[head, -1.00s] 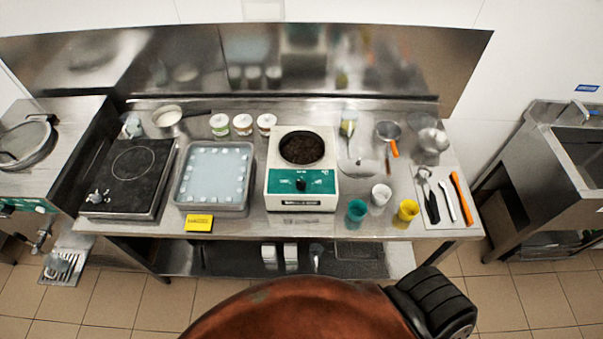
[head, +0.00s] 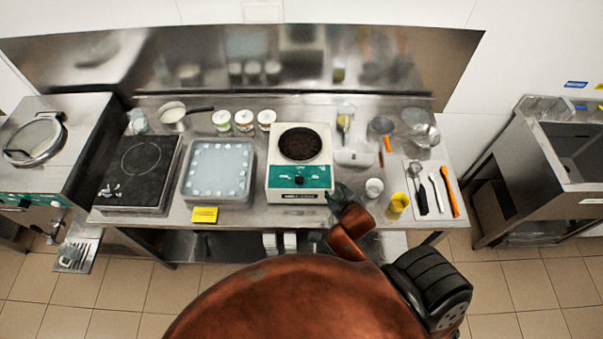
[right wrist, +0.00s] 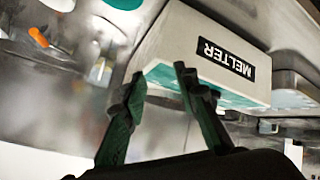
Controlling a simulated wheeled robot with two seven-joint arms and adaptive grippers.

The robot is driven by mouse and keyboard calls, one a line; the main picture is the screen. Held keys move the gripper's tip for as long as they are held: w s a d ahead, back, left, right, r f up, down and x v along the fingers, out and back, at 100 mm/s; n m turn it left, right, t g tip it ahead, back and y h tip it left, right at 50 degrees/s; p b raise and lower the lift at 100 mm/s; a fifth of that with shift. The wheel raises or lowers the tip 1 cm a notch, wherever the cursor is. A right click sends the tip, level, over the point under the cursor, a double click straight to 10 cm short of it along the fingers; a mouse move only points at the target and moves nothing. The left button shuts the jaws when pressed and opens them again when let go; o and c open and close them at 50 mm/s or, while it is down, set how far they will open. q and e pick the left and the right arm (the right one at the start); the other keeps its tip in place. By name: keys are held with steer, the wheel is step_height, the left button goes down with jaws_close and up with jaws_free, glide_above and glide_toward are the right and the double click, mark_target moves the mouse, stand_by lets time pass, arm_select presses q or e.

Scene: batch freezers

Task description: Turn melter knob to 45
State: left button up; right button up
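The melter (head: 299,152) is a white box with a dark round well on top and a teal front panel (head: 316,176). Its black knob (head: 299,181) is in the middle of that panel. My right gripper (head: 338,194) is just right of the melter's front corner, apart from the knob. In the right wrist view, the melter (right wrist: 185,45) appears turned over with its MELTER label beyond the fingers. The right gripper (right wrist: 157,82) has its fingertips apart with nothing between them. The knob cannot be made out there. My left gripper is not in view.
A white cup (head: 374,188) and a yellow cup (head: 398,203) stand right of my gripper. A tray (head: 218,205) and a yellow block (head: 204,215) are left of the melter. Utensils lie on a white mat (head: 411,172) at the right.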

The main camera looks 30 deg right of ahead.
steer(key=w+a+r+n+t+y, duration=0.1)
steer(key=w+a+r+n+t, duration=0.35)
steer(key=w+r, duration=0.45)
steer(key=w+a+r+n+t+y, duration=0.2)
steer(key=w+a+r+n+t, duration=0.25)
steer(key=r, duration=0.75)
steer(key=a+r+n+g+y, duration=0.2)
steer(key=a+r+n+y, duration=0.2)
steer(key=a+n+y, duration=0.5)
steer(key=a+r+n+g+y, duration=0.35)
steer(key=a+n+y, duration=0.25)
steer(key=a+n, duration=0.55)
steer(key=n+g+h, duration=1.2)
steer(key=g+h, duration=0.1)
steer(key=h, duration=0.2)
glide_above(301, 177)
steer(key=shift+m+t, duration=0.25)
step_height(301, 177, down, 21)
steer(key=shift+r+p, duration=0.1)
steer(key=shift+p, duration=0.3)
step_height(301, 177, down, 7)
steer(key=shift+r+p, duration=0.2)
steer(key=shift+p, duration=0.85)
steer(key=shift+f, duration=0.35)
